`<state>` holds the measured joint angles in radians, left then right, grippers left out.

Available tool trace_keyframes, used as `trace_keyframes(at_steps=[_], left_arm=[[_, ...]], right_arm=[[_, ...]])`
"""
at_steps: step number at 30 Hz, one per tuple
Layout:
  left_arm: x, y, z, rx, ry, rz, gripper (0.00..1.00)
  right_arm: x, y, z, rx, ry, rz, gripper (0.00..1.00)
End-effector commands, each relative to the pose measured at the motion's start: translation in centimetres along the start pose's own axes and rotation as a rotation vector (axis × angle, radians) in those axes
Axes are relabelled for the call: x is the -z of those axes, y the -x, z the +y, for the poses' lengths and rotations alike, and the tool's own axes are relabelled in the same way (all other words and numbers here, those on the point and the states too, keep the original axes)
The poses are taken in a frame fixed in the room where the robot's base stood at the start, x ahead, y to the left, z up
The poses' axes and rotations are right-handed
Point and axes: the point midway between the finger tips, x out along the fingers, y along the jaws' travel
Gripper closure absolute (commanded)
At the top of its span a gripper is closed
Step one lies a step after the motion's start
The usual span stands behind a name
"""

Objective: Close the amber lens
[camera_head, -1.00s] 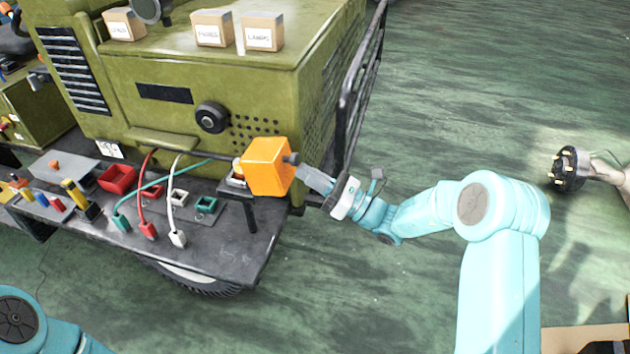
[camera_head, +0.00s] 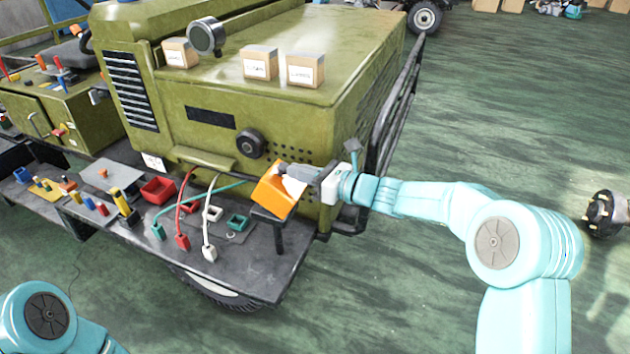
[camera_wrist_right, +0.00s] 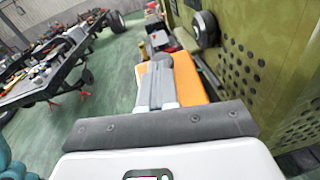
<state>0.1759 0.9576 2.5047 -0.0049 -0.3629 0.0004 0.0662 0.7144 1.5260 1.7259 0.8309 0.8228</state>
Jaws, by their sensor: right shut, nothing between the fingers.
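The amber lens (camera_head: 272,196), an orange box-shaped cover, stands at the right end of the dark bench on the front of the green vehicle. It is tilted, and a pale patch shows near its top. My right gripper (camera_head: 284,170) is shut and empty, its fingers at the lens's upper edge; I cannot tell whether they touch. In the right wrist view the shut fingers (camera_wrist_right: 160,64) lie over the orange lens (camera_wrist_right: 190,82) and hide part of it. Only a part of my left arm shows at the lower left; its gripper is out of view.
The bench (camera_head: 240,275) holds a red box (camera_head: 158,190), a teal socket (camera_head: 237,222) and red, white and teal cables with plugs. The green vehicle (camera_head: 290,120) rises behind, with cardboard boxes (camera_head: 305,71) on its hood. A dark rail (camera_head: 395,110) runs along its right side. The floor at right is mostly clear.

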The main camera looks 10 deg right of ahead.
Motion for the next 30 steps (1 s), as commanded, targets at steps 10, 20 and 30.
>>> trace_keyframes(at_steps=[10,20,30], left_arm=[[0.0,-1.0,-0.4,0.000,0.000,0.000,0.44],[0.0,-1.9,-0.7,0.000,0.000,0.000,0.44],[0.0,-2.1,-0.8,0.000,0.000,0.000,0.44]], right_arm=[[-0.1,-3.4,0.6,-0.003,-0.003,-0.006,1.00],[0.0,-5.0,0.8,-0.002,-0.003,-0.006,1.00],[0.0,-5.5,0.9,-0.002,-0.004,-0.007,1.00]])
